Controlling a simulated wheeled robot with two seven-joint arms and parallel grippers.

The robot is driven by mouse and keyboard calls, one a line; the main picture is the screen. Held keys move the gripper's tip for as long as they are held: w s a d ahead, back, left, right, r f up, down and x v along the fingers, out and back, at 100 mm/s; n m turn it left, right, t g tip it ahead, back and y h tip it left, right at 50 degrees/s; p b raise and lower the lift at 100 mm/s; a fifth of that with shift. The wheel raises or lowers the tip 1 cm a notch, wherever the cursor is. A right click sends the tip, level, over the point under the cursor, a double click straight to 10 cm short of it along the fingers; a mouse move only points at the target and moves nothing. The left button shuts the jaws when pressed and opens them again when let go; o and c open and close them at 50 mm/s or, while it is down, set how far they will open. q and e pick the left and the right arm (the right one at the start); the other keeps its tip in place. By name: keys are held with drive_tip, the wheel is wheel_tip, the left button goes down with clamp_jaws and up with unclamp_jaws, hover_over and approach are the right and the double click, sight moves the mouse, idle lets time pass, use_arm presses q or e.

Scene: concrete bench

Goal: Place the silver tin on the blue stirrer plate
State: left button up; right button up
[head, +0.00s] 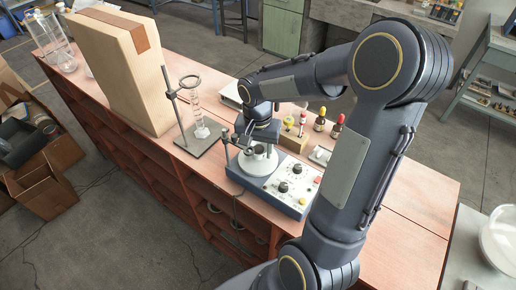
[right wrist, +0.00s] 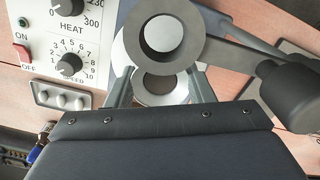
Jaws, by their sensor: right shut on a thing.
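The blue stirrer plate (head: 291,208) stands on the bench in the middle of the head view. It has a blue body, a white knob panel and a round white top (head: 257,166). Its panel (right wrist: 88,28) shows at the upper left in the right wrist view. My right gripper (head: 258,148) is low over the round top. In the wrist view its two fingers (right wrist: 160,88) are shut on the silver tin (right wrist: 158,97), partly covered by a grey ring. Whether the tin touches the top cannot be told. My left gripper is not in view.
The grey clamp ring (right wrist: 150,50) on a rod reaches over the plate, close to my fingers. Left of it are a ring stand (head: 200,143) and a tall box (head: 120,85). Behind are dropper bottles (head: 320,122) in and beside a wooden block. Bare bench lies at the right.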

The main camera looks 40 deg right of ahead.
sight(259, 151)
drive_tip(key=shift+f, duration=0.3)
drive_tip(key=shift+f, duration=0.2)
drive_tip(key=o, duration=1)
drive_tip(key=shift+c, duration=0.2)
drive_tip(key=shift+r, duration=0.1)
wheel_tip(259, 151, up, 12)
drive_tip(key=shift+r, duration=0.15)
drive_tip(key=shift+s, duration=0.15)
